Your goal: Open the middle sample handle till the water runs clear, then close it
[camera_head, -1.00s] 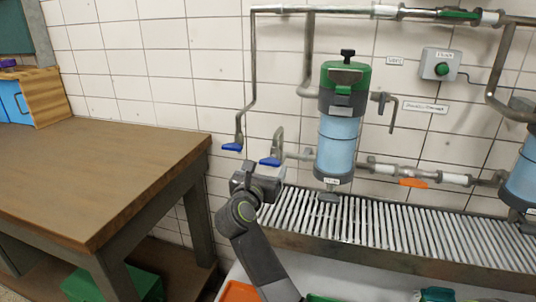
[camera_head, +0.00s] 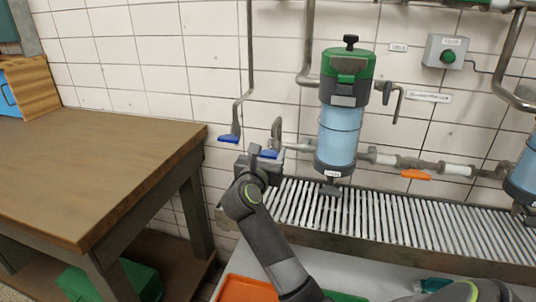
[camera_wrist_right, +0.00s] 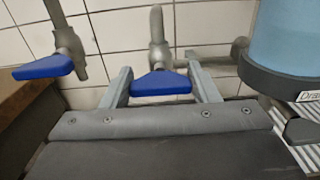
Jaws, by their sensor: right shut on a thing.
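Two blue lever handles hang on grey pipes against the tiled wall. The left one (camera_head: 230,138) is free. The other blue handle (camera_head: 268,154) sits just left of the blue filter canister (camera_head: 339,132). My right gripper (camera_head: 262,153) is at this second handle and partly covers it. In the right wrist view, the handle (camera_wrist_right: 160,83) lies between the two fingers of my right gripper (camera_wrist_right: 163,88), which is shut on it. The left blue handle (camera_wrist_right: 43,67) also shows there, outside the fingers. No running water is visible. My left gripper is not in view.
A wooden table (camera_head: 100,165) stands at the left. A slatted metal drain grate (camera_head: 400,222) runs below the canister. An orange handle (camera_head: 416,175) is on the pipe at right. A grey button box (camera_head: 446,51) is on the wall. An orange bin (camera_head: 246,289) is below.

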